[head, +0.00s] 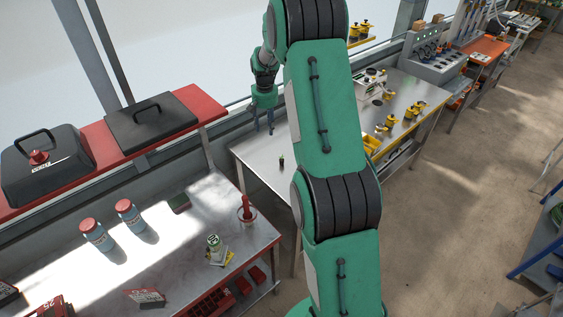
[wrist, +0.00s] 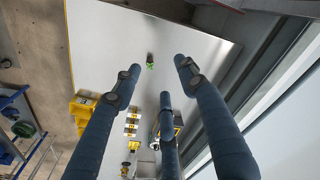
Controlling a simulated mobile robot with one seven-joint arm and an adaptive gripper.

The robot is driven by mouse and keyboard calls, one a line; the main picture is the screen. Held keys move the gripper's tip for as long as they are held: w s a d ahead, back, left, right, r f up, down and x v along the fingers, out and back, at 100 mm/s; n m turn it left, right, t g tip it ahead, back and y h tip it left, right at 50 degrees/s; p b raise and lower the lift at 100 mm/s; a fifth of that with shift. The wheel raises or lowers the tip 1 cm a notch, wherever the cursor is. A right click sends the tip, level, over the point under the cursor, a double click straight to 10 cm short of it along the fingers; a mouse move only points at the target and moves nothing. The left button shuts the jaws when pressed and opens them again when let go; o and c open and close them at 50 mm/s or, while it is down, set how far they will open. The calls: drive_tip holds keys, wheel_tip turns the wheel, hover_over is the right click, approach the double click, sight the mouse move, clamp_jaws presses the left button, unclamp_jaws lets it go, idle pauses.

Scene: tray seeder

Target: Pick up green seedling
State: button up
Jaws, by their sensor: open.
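The green seedling (head: 281,161) is a small green plant in a dark plug, standing on the metal table (head: 262,172) in the head view. In the wrist view the seedling (wrist: 150,62) sits on the pale table top, beyond the fingertips and between the left and right ones. My gripper (head: 264,128) hangs above the table's back edge, to the upper left of the seedling and apart from it. In the wrist view my gripper (wrist: 160,80) has its three dark blue fingers spread and empty.
Yellow fixtures (head: 388,124) and a white machine (head: 367,82) stand further along the table. A nearer bench holds two blue jars with red lids (head: 90,225) and a cup with a red tool (head: 246,210). The tabletop around the seedling is clear. A window wall runs behind.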

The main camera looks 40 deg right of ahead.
drive_tip(key=m+p, duration=0.1)
hover_over(282, 159)
wheel_tip(282, 159, down, 13)
drive_tip(key=shift+s+f+g, duration=0.1)
drive_tip(key=shift+f+g, duration=0.1)
drive_tip(key=shift+g, duration=0.2)
drive_tip(key=shift+a, duration=0.1)
drive_tip(key=shift+f, duration=4.3)
drive_tip(key=shift+f+p, duration=0.35)
drive_tip(key=shift+f, duration=2.25)
drive_tip(key=c, duration=1)
